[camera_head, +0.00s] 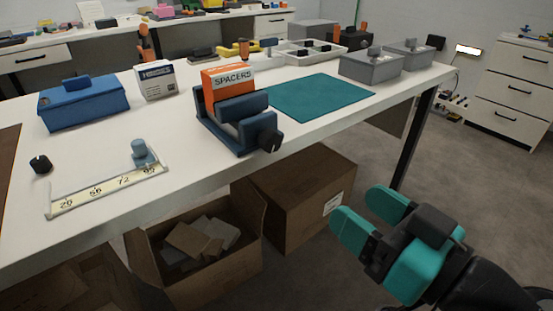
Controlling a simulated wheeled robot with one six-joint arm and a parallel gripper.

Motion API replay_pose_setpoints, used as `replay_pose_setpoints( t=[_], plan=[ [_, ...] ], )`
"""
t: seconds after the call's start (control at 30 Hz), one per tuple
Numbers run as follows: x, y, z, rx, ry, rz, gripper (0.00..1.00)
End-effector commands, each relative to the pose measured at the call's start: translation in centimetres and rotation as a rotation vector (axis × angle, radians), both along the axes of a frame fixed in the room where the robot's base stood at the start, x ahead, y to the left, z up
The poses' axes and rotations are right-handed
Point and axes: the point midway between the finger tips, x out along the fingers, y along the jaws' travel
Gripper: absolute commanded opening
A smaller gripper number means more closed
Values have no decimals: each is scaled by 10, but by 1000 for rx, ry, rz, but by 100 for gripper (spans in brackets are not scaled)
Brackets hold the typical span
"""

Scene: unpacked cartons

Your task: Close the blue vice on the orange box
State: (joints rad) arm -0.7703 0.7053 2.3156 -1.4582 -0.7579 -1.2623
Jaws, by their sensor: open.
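The blue vice (242,140) stands on the white table near its front edge. A black knob (270,140) sits at its front right end. The orange box (223,83), marked "SPACERS" on a white band, stands upright between the vice jaws, its lower part hidden by the front jaw. I cannot tell whether both jaws touch it. My gripper (358,218) with teal fingers is open and empty at the lower right, off the table's front edge and apart from the vice.
A teal mat (318,97) lies right of the vice, with grey boxes (371,67) beyond. A blue case (84,104), a white box (157,79) and a number scale (108,189) are to the left. Cardboard cartons (299,190) stand on the floor below the table.

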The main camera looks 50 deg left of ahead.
Motion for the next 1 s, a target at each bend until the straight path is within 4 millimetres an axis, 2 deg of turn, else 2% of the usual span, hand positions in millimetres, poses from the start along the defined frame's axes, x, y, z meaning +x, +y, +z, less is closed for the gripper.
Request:
replay_pose_setpoints(
  t=[0.17,0.5,1.0],
  plan=[
    [0,16,8,-2,2,3,65],
    [-1,60,9,-3,3,0,65],
    [0,89,8,-3,2,-1,65]
  ],
)
